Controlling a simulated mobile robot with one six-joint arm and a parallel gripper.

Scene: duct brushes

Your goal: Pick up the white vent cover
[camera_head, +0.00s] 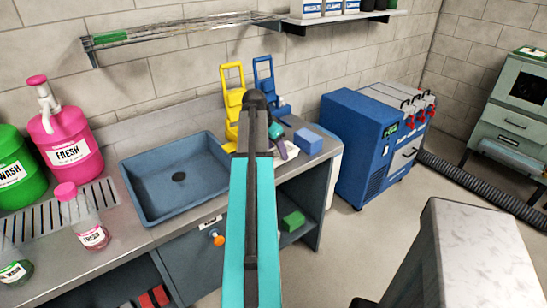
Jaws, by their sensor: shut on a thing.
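My teal arm with its dark joint reaches up the middle of the view to the right end of the counter. My gripper (281,146) is small and partly hidden behind the arm. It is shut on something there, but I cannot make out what. I cannot pick out the white vent cover anywhere; the arm may hide it. A blue block (306,141) stands on the counter just right of the gripper.
The counter holds a blue-grey sink (177,179), a pink jug (66,143) and a green jug (13,157). Yellow (232,92) and blue (264,76) frames stand behind the arm. A blue machine (360,150) stands right, with open floor before it.

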